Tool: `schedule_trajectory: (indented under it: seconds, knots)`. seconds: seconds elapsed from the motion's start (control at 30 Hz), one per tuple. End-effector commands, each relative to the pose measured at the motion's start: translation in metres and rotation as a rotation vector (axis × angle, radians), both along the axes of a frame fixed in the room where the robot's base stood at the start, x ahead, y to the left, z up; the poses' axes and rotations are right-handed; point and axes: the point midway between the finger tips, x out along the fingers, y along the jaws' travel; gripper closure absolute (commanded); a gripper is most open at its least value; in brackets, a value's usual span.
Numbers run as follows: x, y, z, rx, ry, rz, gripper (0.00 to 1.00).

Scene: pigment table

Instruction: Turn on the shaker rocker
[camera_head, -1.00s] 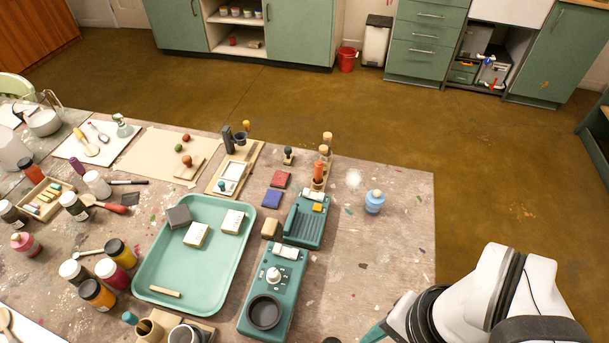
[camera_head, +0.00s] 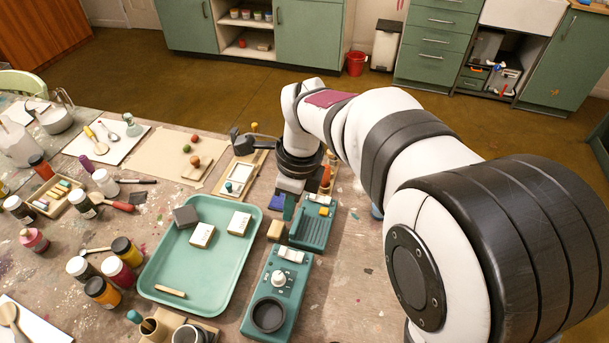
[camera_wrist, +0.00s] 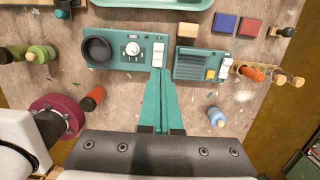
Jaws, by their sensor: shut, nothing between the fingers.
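A teal device with a black round cup, a white knob and a white rocker (camera_head: 290,255) stands on the table. In the wrist view, this rocker (camera_wrist: 158,55) is at the device's right end. A second teal device (camera_head: 312,228) has a ribbed top, a yellow button and its own white rocker (camera_wrist: 226,64). No label shows which is the shaker. My gripper (camera_wrist: 162,72) is shut and empty, its teal fingertips just beside the first device's rocker in the picture. I cannot tell whether they touch. In the head view my gripper (camera_head: 289,208) is above the table, partly hidden by my arm.
A teal tray (camera_head: 157,268) with blocks lies left of the devices. A small tan block (camera_head: 275,229) sits between the tray and the ribbed device. A blue bottle (camera_wrist: 216,117) and an orange-topped stick (camera_wrist: 250,73) stand near the ribbed device.

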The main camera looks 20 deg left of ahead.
Motion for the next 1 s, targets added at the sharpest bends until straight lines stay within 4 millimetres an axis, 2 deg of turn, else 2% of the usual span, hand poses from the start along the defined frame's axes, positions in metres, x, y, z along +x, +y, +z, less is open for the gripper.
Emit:
schedule_trajectory:
  seconds: [0.17,0.5,0.63,0.8,1.0]
  knots:
    - [-0.001,0.002,-0.022,-0.003,0.004,0.002,1.0]
    - [-0.001,0.012,-0.096,-0.003,0.004,0.002,1.0]
    - [-0.001,0.015,-0.119,-0.003,0.004,0.001,1.0]
    - [0.0,0.018,-0.135,-0.001,0.001,0.0,1.0]
    - [0.0,0.019,-0.138,-0.001,0.001,0.0,1.0]
